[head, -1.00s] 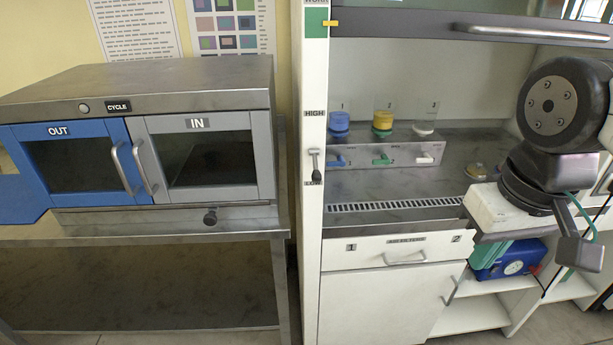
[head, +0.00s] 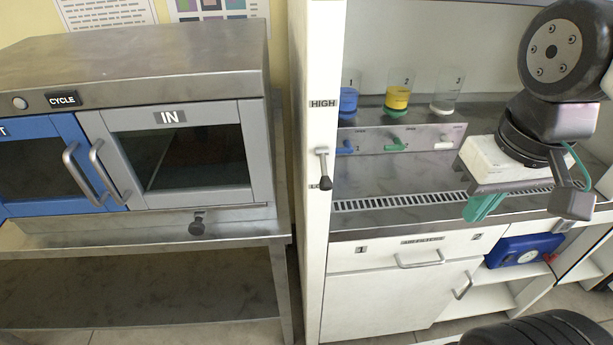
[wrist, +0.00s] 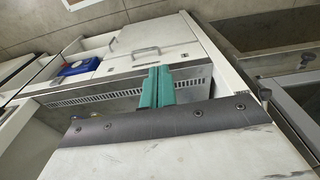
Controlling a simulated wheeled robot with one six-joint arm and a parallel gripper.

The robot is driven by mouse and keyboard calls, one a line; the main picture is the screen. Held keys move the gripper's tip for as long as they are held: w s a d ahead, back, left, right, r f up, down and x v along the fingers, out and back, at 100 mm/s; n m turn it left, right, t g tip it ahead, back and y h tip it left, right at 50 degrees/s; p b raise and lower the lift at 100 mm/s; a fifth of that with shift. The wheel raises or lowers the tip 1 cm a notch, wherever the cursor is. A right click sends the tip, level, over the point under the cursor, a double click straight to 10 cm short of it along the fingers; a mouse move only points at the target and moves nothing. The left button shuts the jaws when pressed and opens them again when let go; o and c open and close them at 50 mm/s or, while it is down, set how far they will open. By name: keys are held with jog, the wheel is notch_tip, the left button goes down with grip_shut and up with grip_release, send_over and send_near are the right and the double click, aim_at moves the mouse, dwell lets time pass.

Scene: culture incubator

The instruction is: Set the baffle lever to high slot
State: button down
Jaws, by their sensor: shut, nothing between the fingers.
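The baffle lever (head: 325,170) is a grey handle with a dark knob on the white front post (head: 318,235) left of the hood opening. It hangs downward, its knob beside the partly covered LOW label (head: 314,186), well below the HIGH label (head: 323,104). The fingers also show in the wrist view (wrist: 157,88).
A steel cabinet with IN door (head: 180,160) stands on a table to the left. Inside the hood, a ledge (head: 400,138) carries blue, yellow and clear containers and small coloured levers. A drawer (head: 400,255) lies below; a blue box (head: 525,250) sits on a shelf.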

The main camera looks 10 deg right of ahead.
jog(key=w+a+r+n+g+h, duration=0.1)
jog(key=w+a+n+h, duration=0.2)
jog(key=w+a+n, duration=0.25)
jog(key=n+t+h, duration=0.2)
jog(key=n+h, duration=0.1)
jog(key=n, duration=0.4)
send_near(324, 171)
jog(key=d+f, duration=0.4)
jog(key=s+a+f+n+t+h, duration=0.1)
jog(key=a+n+t, duration=0.1)
jog(key=a, duration=0.8)
jog(key=shift+s+f+n+t, duration=0.3)
jog(key=shift+s+f+n, duration=0.1)
jog(key=shift+n, duration=0.25)
jog(key=x, duration=1)
jog(key=shift+s+d+r, duration=0.45)
jog(key=shift+d+r, duration=0.15)
jog(key=shift+r, duration=0.2)
jog(key=shift+s+d+r, duration=0.45)
jog(key=shift+d+r, duration=0.15)
jog(key=shift+r, duration=0.2)
jog(key=shift+r, duration=0.1)
